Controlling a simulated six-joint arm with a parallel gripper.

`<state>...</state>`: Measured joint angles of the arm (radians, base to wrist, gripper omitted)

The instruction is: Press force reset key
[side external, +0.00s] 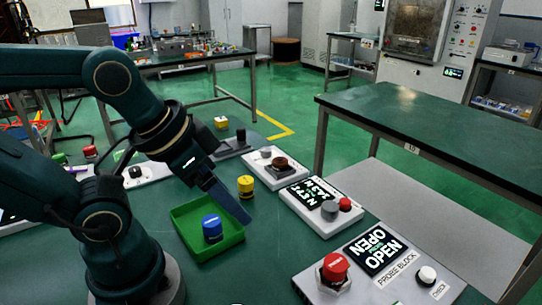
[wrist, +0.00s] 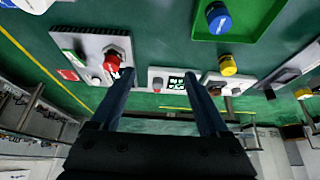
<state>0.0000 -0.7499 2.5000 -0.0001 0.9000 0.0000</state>
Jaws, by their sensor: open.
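No label reading force reset shows, so I cannot tell which part is that key. A white panel marked PROBE BLOCK (side external: 397,270) carries a large red knob (side external: 335,266), a display reading OPEN (side external: 374,247) and a white button marked CHECK (side external: 426,275). A second white panel behind it has a lit display (side external: 312,191), a grey knob (side external: 329,210) and a small red button (side external: 345,204). My gripper (side external: 244,217) is open, angled down over the right edge of the green tray. In the wrist view its two fingers (wrist: 159,78) stand apart with nothing held.
The green tray (side external: 190,245) holds a blue capped piece (side external: 212,226). A yellow capped piece (side external: 245,185) stands behind it. Another panel has a dark reddish knob (side external: 280,163). A white panel with a black knob (side external: 135,172) is left, partly behind my arm.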

